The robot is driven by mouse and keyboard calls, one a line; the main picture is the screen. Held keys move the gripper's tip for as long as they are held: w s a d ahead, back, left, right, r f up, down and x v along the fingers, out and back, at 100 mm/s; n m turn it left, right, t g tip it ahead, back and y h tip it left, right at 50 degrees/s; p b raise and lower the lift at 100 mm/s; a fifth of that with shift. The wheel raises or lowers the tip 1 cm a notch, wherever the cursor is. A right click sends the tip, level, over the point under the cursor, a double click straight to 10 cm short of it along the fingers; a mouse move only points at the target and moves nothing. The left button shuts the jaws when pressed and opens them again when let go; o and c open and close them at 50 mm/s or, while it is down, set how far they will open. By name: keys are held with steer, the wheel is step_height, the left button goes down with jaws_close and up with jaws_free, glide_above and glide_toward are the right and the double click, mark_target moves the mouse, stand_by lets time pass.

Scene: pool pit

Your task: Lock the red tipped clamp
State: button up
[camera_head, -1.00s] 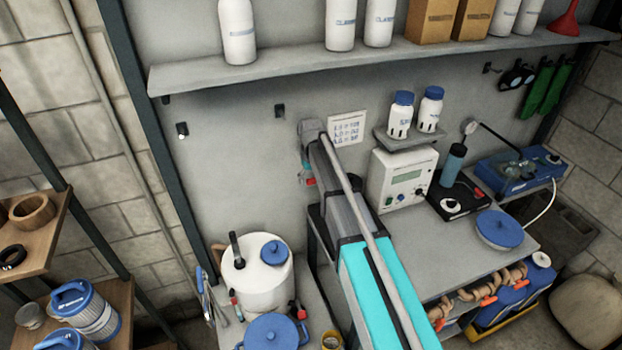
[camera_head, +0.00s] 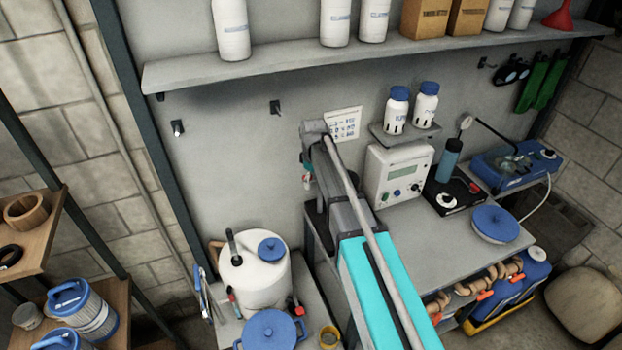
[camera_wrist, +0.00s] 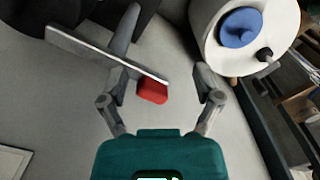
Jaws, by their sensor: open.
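In the wrist view, the red tip (camera_wrist: 153,91) of the clamp shows at the end of a long grey bar (camera_wrist: 100,55). My gripper (camera_wrist: 165,84) is open, its two grey fingers apart. In this view the red tip lies between them, nearer the left finger; I cannot tell whether that finger touches it. The rest of the clamp is partly hidden behind the bar and the left finger. In the head view, my arm covers most of this spot; a small red patch (camera_head: 307,179) shows beside the arm's far end, by the back wall.
A white tank with a blue cap (camera_head: 255,275) stands left of my arm and shows in the wrist view (camera_wrist: 208,30). A white meter box (camera_head: 397,175) and a bench (camera_head: 425,235) are to the right. A shelf of bottles (camera_head: 290,68) runs above.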

step_height(320, 180, up, 14)
steer(key=d+n+p, duration=0.2)
steer(key=n+p, duration=0.4)
steer(key=p, duration=0.8)
steer(key=shift+s+d+f+m+b, duration=1.6)
steer(key=shift+s+f+m+b, duration=1.25)
steer(key=shift+s+f+b, duration=0.95)
steer(key=shift+s+d+f+m+b, duration=1.55)
steer(key=shift+s+f+m+b, duration=1.25)
steer(key=shift+s+f+b, duration=0.9)
steer(key=shift+s+d+f+m+b, duration=1.6)
steer(key=shift+s+f+m+b, duration=1.55)
steer(key=shift+s, duration=1)
steer(key=shift+f+n, duration=0.2)
steer(key=shift+n, duration=0.1)
steer(key=shift+s+d+f+b, duration=0.1)
steer(key=shift+s+f+b, duration=0.45)
steer(key=shift+b, duration=0.2)
